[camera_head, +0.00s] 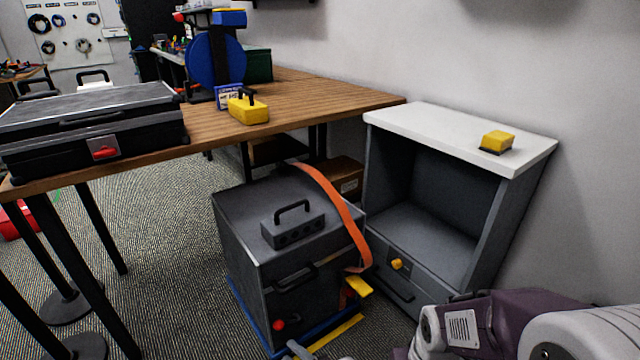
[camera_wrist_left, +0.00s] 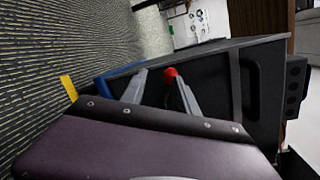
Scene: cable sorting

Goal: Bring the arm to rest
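My left arm shows as purple and white links at the bottom right of the head view. Its left gripper (camera_head: 298,349) is mostly cut off by the bottom edge, with a grey finger tip near the dark box (camera_head: 245,285). In the left wrist view the two grey fingers of the left gripper (camera_wrist_left: 159,74) are spread apart, with nothing seen held between them. A red knob (camera_head: 278,325) on the box front also shows in the wrist view (camera_wrist_left: 170,72), close to one fingertip; I cannot tell if they touch. My right gripper is not in view.
An orange strap (camera_head: 338,205) drapes over the box, beside the open grey cabinet (camera_head: 462,125) with a yellow block (camera_head: 497,140) on top. A wooden table (camera_head: 310,98) holds a black case (camera_head: 85,115) and a yellow tool (camera_head: 248,110).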

